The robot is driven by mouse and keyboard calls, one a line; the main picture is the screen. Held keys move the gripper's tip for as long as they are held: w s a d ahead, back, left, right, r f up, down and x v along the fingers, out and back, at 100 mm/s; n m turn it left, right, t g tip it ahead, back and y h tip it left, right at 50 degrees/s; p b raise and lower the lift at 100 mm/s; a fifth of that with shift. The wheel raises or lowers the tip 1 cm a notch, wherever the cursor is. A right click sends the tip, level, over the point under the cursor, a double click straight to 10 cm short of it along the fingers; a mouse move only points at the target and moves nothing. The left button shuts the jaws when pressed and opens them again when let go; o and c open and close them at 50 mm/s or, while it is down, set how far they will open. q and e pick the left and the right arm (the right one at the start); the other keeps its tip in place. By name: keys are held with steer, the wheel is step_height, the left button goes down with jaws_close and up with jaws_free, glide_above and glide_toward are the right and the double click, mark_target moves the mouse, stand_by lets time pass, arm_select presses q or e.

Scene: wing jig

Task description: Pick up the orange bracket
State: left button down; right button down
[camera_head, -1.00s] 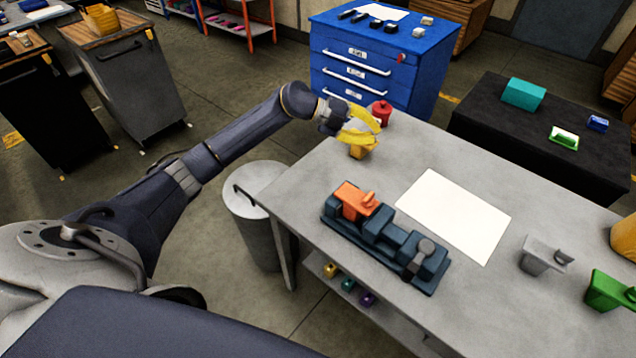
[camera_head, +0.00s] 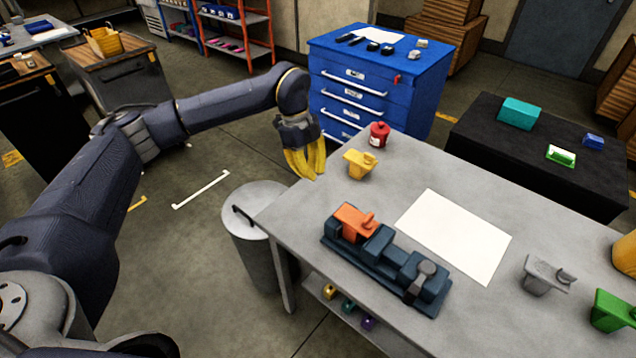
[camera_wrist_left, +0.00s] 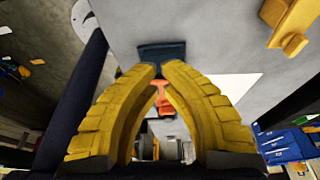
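The orange bracket (camera_head: 352,222) sits at the upper-left end of the dark blue jig (camera_head: 382,262) on the grey table. My left gripper (camera_head: 310,176) is above the table's far-left corner, yellow fingers pointing down, apart from the bracket. In the left wrist view, its fingertips (camera_wrist_left: 159,69) show a narrow gap with nothing held; I take it as open. Part of the orange bracket (camera_wrist_left: 166,98) shows between the fingers, which hide the rest. The dark jig (camera_wrist_left: 162,50) shows beyond the tips. My right gripper is not in view.
A yellow bracket (camera_head: 360,164) and a red canister (camera_head: 379,134) stand near the gripper. A white sheet (camera_head: 455,235) lies right of the jig. Grey (camera_head: 545,274) and green (camera_head: 612,310) brackets are at the right. A bin (camera_head: 255,225) stands left of the table.

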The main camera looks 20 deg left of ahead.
arm_select(q)
steer(key=x, duration=0.9)
steer(key=d, duration=0.1)
steer(key=s+d, duration=0.1)
steer(key=shift+d, duration=0.35)
steer(key=shift+s+d, duration=0.15)
steer(key=shift+d, duration=0.4)
steer(key=shift+s+d, duration=0.15)
steer(key=shift+d, duration=0.35)
steer(key=shift+s+d, duration=0.2)
steer(key=shift+d, duration=0.25)
